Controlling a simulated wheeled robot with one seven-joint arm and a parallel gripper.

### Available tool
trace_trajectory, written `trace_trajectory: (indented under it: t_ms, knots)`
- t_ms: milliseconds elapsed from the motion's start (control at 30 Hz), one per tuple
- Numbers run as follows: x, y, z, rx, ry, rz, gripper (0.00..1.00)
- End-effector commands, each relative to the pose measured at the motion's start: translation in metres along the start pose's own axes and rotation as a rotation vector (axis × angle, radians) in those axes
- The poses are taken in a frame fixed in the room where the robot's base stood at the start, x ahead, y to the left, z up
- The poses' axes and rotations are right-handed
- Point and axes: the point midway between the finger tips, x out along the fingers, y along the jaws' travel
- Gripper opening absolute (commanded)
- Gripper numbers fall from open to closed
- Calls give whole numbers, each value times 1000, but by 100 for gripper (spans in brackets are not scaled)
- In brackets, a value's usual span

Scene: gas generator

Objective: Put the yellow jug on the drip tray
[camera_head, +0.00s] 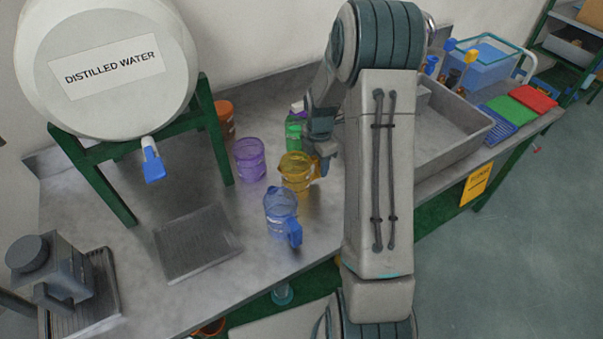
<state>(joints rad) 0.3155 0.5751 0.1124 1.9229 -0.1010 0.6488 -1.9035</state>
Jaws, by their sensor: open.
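The yellow jug (294,172) is translucent and stands upright on the grey counter, between the purple jug and my arm. Its handle side faces right, toward my gripper. My gripper (322,150) is open at the right side of the yellow jug, close to its handle. Whether the fingers are around the handle or only beside it, I cannot tell, as my arm hides part of them. The grey ribbed drip tray (196,243) lies empty on the counter to the left, below the blue tap of the distilled water tank (105,75).
A blue jug (281,211) stands just in front of the yellow jug, toward the drip tray. A purple jug (249,160) is behind left, and a green bottle (294,130) is behind. The tank's green stand (214,130) rises behind the tray. A dark grey machine (52,270) stands at the left.

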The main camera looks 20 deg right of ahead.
Motion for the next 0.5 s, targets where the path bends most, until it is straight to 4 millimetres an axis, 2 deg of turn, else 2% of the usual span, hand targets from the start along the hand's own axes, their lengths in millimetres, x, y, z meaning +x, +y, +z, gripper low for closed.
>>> trace_trajectory:
  t_ms: [133,367,400,500]
  knots:
    - [13,0,0,0,0,-1,51]
    - [14,0,0,0,0,0,51]
    - [14,0,0,0,0,0,45]
    - [14,0,0,1,0,0,18]
